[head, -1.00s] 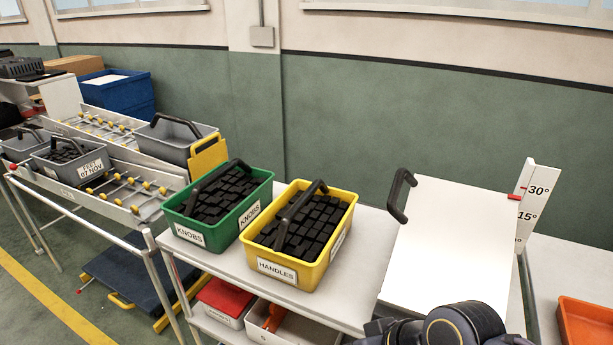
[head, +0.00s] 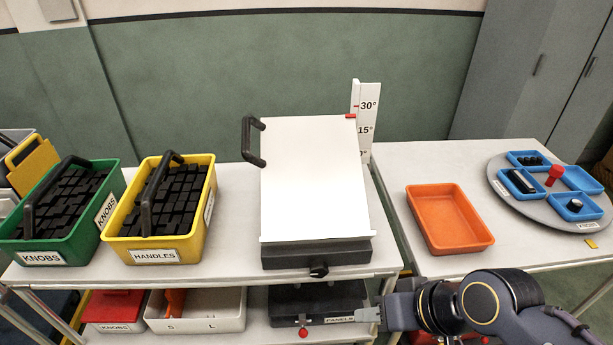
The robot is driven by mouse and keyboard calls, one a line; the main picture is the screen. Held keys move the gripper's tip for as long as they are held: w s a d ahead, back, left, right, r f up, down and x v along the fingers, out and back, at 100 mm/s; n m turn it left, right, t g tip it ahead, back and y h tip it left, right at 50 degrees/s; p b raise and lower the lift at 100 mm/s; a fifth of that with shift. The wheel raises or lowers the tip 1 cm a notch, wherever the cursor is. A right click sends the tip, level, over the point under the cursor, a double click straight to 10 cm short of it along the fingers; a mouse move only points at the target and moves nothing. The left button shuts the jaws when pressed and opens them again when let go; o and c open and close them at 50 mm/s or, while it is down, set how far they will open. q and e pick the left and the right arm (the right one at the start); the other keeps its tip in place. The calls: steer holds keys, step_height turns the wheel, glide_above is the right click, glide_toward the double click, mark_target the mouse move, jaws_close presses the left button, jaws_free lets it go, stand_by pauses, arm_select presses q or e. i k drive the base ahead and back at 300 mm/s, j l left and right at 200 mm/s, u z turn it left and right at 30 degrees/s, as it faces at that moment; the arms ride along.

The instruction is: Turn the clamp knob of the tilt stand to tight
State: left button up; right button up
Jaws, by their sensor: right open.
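The tilt stand (head: 315,255) has a dark base on the table, with a white tilted panel (head: 312,185) above it. A black handle (head: 252,142) is on the panel's upper left edge. The black clamp knob (head: 318,269) is at the front of the base, right of its middle. A scale (head: 363,125) with a red pointer stands behind the panel; the pointer is between 15° and 30°. My right gripper (head: 373,314) is open, below and right of the knob, apart from it. My left gripper is out of view.
A green knobs bin (head: 57,247) and a yellow handles bin (head: 205,225) stand left of the stand. An orange tray (head: 449,242) and a round turntable (head: 513,200) with blue trays are on the right table. Bins fill the lower shelf, close to my right gripper.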

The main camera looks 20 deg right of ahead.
mark_target(318, 267)
steer(key=z, duration=0.3)
steer(key=i+j+z, duration=0.1)
steer(key=j+z, duration=1.05)
steer(key=j, duration=0.15)
steer(key=l+z, duration=0.1)
steer(key=l, duration=0.15)
steer(key=i+z, duration=0.1)
